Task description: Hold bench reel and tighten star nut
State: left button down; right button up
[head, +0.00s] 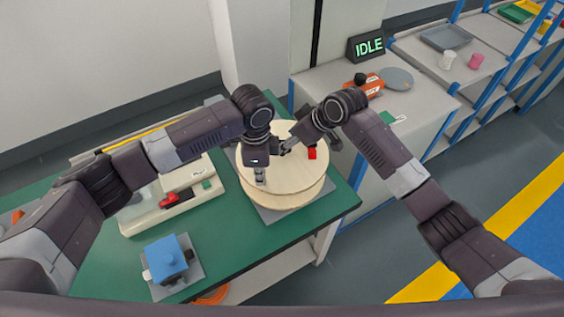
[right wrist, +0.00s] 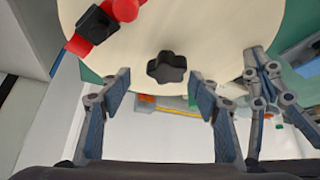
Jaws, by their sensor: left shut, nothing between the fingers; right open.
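The bench reel (head: 290,182) is a pale wooden drum lying flat on the green bench, and its top flange (right wrist: 215,35) fills the upper right wrist view. The black star nut (right wrist: 167,67) sits on the flange, between and just beyond my right gripper's fingertips (right wrist: 160,95). My right gripper (head: 287,149) is open and empty over the reel's middle; the nut is hidden in the head view. My left gripper (head: 260,177) is shut and empty at the reel's near-left rim. It also shows in the right wrist view (right wrist: 258,65), close to the flange edge; contact is unclear.
A red part (head: 312,153) with a black block stands on the flange beside my right gripper. A pale machine with a red switch (head: 170,200) and a blue-topped device (head: 167,257) occupy the bench's left. An IDLE display (head: 367,46) stands on the cabinet behind.

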pick_arm(q)
jog(key=shift+s+a+f, duration=0.1)
jog(key=shift+s+f, duration=0.1)
jog(key=shift+f, duration=0.2)
pick_arm(e)
jog(key=shift+r, duration=3.5)
pick_arm(q)
jog(key=shift+w+r+p, duration=0.2)
jog(key=shift+r+p, duration=0.4)
jog(key=shift+w+r+p, duration=0.15)
jog(key=shift+r+p, duration=0.4)
jog(key=shift+p, duration=0.05)
notch_tip(320, 180, up, 3)
jog(key=p, duration=0.2)
jog(key=shift+s+p, duration=0.1)
jog(key=shift+p, duration=0.3)
jog(key=shift+r+p, duration=0.6)
pick_arm(e)
jog(key=r, duration=0.6)
jog(key=shift+w, duration=0.2)
